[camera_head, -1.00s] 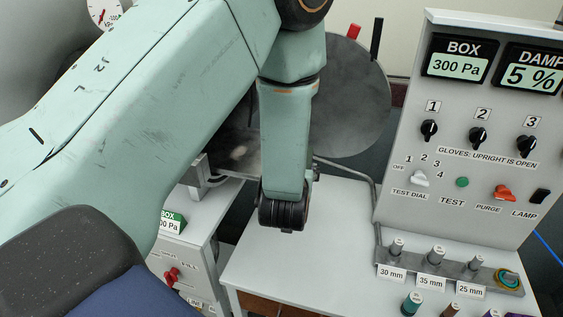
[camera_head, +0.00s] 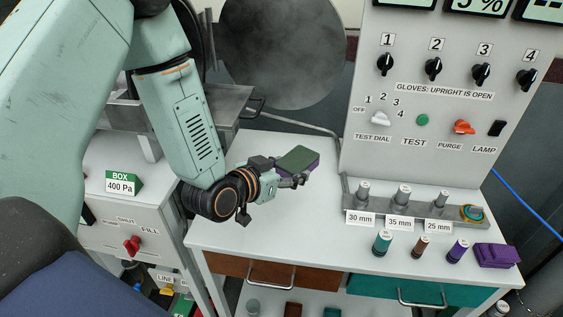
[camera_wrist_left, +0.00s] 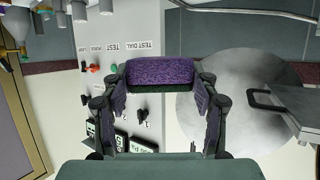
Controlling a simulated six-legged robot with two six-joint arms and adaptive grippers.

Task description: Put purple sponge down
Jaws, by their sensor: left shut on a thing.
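The purple sponge (camera_head: 297,160), with a dark green layer on one face, is held at the tip of my left gripper (camera_head: 285,178). In the head view its green face is up and its purple side shows below. It appears above the white table top (camera_head: 245,225), clear of it as far as I can tell. In the left wrist view the sponge (camera_wrist_left: 160,72) spans between the two fingers of the left gripper (camera_wrist_left: 160,94), which are shut on its ends. My right gripper is not in view.
A grey panel (camera_head: 400,160) with knobs and switches stands behind the table. A rack (camera_head: 425,208) and several small cylinders are at the table's right, beside a purple block (camera_head: 497,255). The table's front left is clear. A large grey disc (camera_head: 280,55) stands behind.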

